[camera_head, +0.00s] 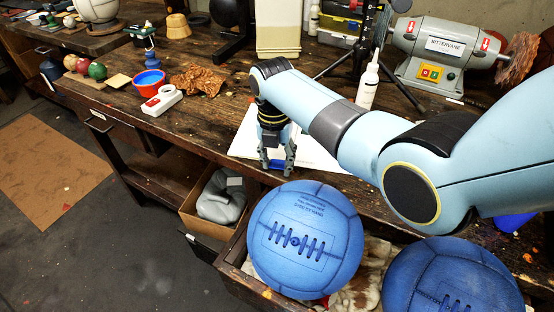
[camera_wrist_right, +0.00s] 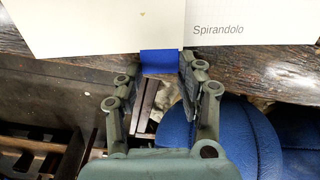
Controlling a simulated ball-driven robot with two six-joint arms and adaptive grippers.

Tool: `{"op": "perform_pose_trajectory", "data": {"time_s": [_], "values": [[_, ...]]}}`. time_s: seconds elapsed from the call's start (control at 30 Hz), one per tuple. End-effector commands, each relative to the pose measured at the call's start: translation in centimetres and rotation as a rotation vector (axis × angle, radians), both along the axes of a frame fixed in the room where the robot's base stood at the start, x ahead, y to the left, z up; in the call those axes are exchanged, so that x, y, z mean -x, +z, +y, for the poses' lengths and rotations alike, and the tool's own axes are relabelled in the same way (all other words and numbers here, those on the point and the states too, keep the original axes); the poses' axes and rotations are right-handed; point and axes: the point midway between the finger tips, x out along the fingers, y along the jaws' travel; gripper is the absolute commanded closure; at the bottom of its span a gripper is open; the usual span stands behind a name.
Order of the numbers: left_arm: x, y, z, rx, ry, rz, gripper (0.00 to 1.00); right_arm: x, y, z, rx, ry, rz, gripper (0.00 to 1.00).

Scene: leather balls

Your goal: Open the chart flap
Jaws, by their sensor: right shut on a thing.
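The chart (camera_head: 312,152) lies on the workbench near its front edge, partly hidden behind my right arm. In the right wrist view it shows as a cream panel (camera_wrist_right: 95,25) on the left and a paler page (camera_wrist_right: 250,25) reading "Spirandolo" on the right. A blue tab (camera_wrist_right: 160,62) sticks out at the panel's near edge. My right gripper (camera_wrist_right: 162,78) points at this edge, its fingers shut on the blue tab. In the head view the right gripper (camera_head: 277,165) reaches down at the chart's front edge. My left gripper is not in view.
Two blue leather balls (camera_head: 305,240) (camera_head: 452,282) sit in front of the bench, at an open drawer (camera_head: 232,272). A white bottle (camera_head: 368,86) and a bench grinder (camera_head: 440,55) stand behind my arm. A blue-and-red bowl (camera_head: 149,84) stands left.

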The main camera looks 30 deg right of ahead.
Motion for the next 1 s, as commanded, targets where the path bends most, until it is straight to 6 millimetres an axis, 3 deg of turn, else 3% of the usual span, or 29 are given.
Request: {"op": "perform_pose_trajectory", "data": {"time_s": [0.47,1.0], "values": [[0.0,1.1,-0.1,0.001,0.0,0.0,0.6,-0.9,3.1,0.9,0.164,0.005,0.155,1.0],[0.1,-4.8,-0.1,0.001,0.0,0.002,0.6,-2.6,6.2,2.6,0.406,0.002,0.383,1.0]]}}
